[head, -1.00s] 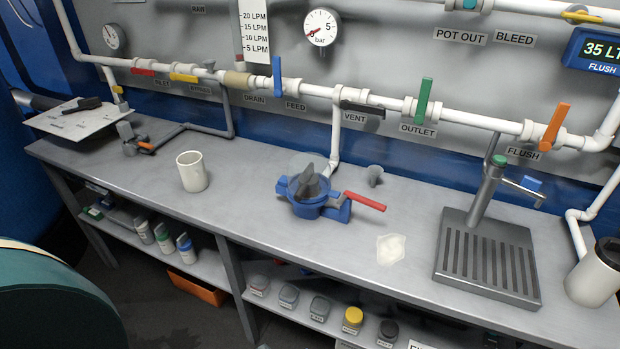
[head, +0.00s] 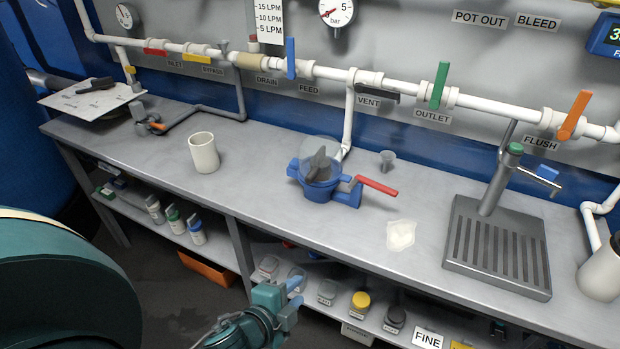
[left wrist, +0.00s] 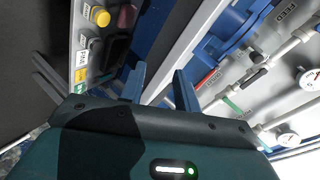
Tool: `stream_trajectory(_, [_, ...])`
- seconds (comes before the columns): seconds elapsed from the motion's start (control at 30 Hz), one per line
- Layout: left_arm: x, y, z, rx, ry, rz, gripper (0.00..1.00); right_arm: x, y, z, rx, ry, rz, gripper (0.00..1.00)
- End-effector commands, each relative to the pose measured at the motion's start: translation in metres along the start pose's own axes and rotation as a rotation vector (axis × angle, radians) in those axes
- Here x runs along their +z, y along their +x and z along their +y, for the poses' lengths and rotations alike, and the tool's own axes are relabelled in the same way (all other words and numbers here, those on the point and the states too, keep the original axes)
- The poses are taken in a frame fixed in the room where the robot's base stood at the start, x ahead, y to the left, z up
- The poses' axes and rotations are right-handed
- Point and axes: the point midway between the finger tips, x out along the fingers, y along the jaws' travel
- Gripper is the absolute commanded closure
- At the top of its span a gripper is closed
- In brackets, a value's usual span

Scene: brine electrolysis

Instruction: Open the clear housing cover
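The blue housing (head: 317,191) stands on the bench top, with a red lever on its right. Its clear cover (head: 319,148) shows as a pale see-through disc around a dark grey knob. I cannot tell whether the cover sits flat or is tilted. My left gripper (head: 293,288) is low in front of the bench edge, well below the housing and apart from it. In the left wrist view its two fingers (left wrist: 160,88) stand apart with nothing between them. Part of the blue housing (left wrist: 224,38) shows beyond them. My right gripper is not in view.
A white mug (head: 204,153) stands left of the housing. A small grey cup (head: 387,161), a pale powder packet (head: 401,235) and a drain stand (head: 497,245) are to the right. Pipes run behind. The shelf below holds several jars. The bench front edge lies between gripper and housing.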

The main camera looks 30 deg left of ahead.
Motion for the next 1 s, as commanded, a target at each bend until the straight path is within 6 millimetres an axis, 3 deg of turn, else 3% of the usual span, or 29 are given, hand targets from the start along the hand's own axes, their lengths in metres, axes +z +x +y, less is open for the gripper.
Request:
stream_trajectory(0.03, [0.011,0.009,-0.023,-0.069,0.268,-0.022,0.64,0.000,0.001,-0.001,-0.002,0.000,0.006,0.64])
stream_trajectory(0.1, [0.022,0.016,-0.056,-0.158,0.635,-0.079,0.59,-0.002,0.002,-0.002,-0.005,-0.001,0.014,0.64])
stream_trajectory(0.2, [0.030,0.020,-0.098,-0.269,1.081,-0.179,0.59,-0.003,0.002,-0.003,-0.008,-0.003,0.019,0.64])
stream_trajectory(0.3, [0.031,0.020,-0.130,-0.349,1.395,-0.275,0.59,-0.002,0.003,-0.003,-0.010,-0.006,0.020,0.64])
stream_trajectory(0.4, [0.031,0.018,-0.148,-0.393,1.574,-0.343,0.59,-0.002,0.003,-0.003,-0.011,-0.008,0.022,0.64])
stream_trajectory(0.67, [0.028,0.033,-0.166,-0.412,1.644,-0.375,0.59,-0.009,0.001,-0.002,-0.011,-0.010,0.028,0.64])
stream_trajectory(1.0, [0.025,0.096,-0.197,-0.409,1.639,-0.372,0.59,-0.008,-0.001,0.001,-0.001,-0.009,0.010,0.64])
